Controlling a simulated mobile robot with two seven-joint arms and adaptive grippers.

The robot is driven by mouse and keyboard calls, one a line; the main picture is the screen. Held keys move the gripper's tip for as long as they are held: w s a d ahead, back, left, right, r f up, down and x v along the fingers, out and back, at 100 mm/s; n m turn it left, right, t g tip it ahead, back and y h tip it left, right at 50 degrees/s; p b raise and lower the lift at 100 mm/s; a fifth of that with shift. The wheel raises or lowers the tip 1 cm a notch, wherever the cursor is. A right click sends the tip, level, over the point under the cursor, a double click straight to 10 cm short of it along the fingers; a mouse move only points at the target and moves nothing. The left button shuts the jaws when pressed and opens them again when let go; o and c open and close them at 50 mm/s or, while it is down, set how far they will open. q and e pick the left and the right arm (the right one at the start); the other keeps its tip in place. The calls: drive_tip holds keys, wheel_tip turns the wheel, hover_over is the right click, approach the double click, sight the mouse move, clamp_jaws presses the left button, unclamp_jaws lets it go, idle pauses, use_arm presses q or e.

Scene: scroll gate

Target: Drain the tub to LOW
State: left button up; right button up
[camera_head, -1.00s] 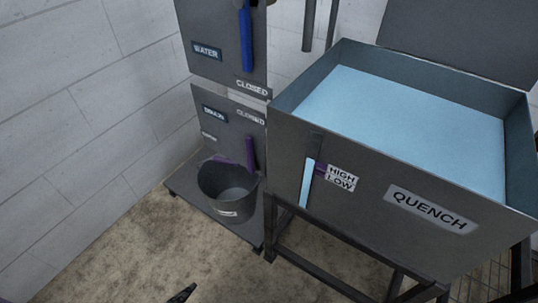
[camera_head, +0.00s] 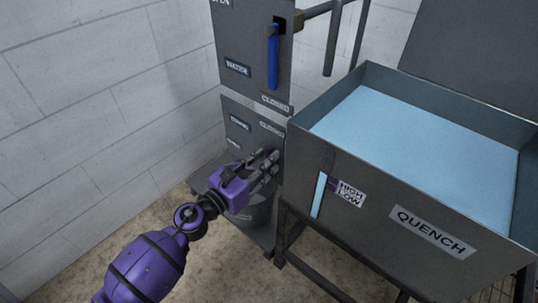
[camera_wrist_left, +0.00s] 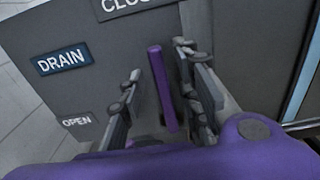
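The grey quench tub (camera_head: 400,205) stands at the right, filled with light blue liquid (camera_head: 425,140). The drain panel (camera_head: 238,125) stands left of the tub, below the water panel. In the left wrist view, the purple drain lever (camera_wrist_left: 162,88) hangs down near the CLOSED label, with an OPEN label (camera_wrist_left: 77,121) to the lower left. My left gripper (camera_head: 270,160) is open, its fingers either side of the lever, which also shows between them in the wrist view (camera_wrist_left: 168,85). My right gripper is out of view.
The blue water lever (camera_head: 273,56) hangs down on the upper panel (camera_head: 232,40), by a CLOSED label. A dark bucket (camera_head: 258,215) stands below the drain panel, partly hidden by my left arm. A pale block wall (camera_head: 100,110) is at the left.

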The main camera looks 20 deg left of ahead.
use_arm(q)
drive_tip(key=shift+x, duration=1.25)
clamp_jaws()
